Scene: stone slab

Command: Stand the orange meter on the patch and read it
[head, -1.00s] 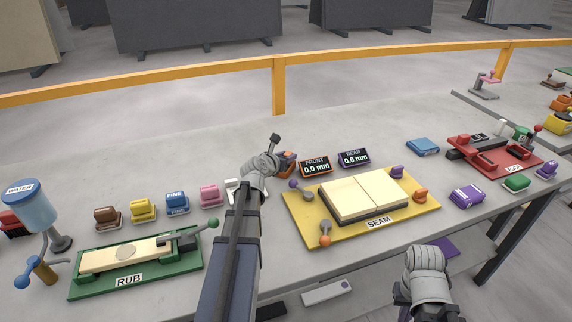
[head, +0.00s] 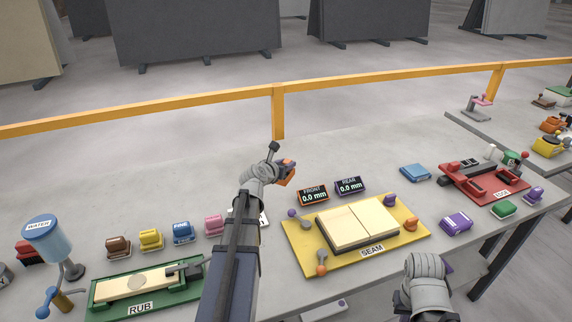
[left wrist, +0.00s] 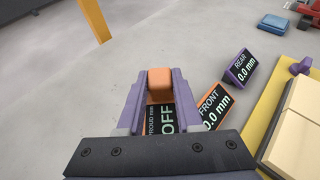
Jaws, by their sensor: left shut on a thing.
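My left gripper (head: 286,172) is shut on the orange meter (head: 288,165), above the back of the slab table. In the left wrist view the meter (left wrist: 160,84) sits between the purple fingers, and a dark screen below it reads "PROUD mm" and "OFF". A round patch (head: 137,283) lies on the pale strip of the green RUB board, far to the left of the meter. The pale two-part block (head: 358,222) on the yellow SEAM board stands nearer. My right arm's wrist shows at lower right, but its fingers cannot be made out.
FRONT (head: 313,195) and REAR (head: 350,188) displays read 0.0 mm. Brown, yellow, blue and pink blocks (head: 213,224) stand behind the RUB board (head: 105,310). A WATER container (head: 46,238) is at left, a red EDGE board (head: 475,185) at right. A yellow rail (head: 380,78) runs behind.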

